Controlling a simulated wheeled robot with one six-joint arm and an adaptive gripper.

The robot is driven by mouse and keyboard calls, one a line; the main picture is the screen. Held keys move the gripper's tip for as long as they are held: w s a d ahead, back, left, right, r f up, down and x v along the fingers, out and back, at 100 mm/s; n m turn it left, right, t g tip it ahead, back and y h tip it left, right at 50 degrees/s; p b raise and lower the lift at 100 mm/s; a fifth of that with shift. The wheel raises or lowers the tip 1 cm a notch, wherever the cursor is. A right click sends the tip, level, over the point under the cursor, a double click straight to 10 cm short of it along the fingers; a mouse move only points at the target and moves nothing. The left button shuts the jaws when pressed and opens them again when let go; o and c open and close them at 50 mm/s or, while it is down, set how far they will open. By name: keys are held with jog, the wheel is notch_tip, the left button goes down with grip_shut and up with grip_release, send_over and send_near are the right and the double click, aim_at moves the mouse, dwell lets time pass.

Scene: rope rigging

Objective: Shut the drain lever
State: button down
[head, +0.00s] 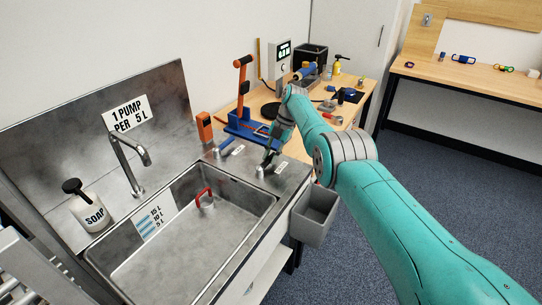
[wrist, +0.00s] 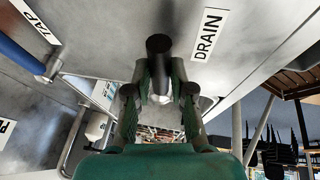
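The drain lever (wrist: 159,46) is a dark, round-ended handle on a pale metal base beside the DRAIN label (wrist: 207,35) in the wrist view. My gripper (wrist: 162,72) has one finger on each side of the handle, with no clear gap, so it looks shut on it. In the head view my gripper (head: 270,155) is at the lever on the sink's right rim, and its fingers largely hide the handle. The lever's base (head: 261,171) shows just below them.
The blue tap lever (head: 226,146) stands close by on the same rim. The steel sink basin (head: 140,268) holds a red-handled plug (head: 204,198). A grey bin (head: 314,214) hangs at the counter's right side. An orange post (head: 205,130) and a cluttered bench lie behind.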

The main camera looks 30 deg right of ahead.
aim_at(271, 157)
jog(key=c, duration=1)
grip_release()
jog(key=shift+a, duration=0.1)
jog(key=shift+r, duration=0.1)
notch_tip(271, 157, up, 10)
jog(key=shift+f, duration=0.1)
jog(key=shift+f, duration=0.1)
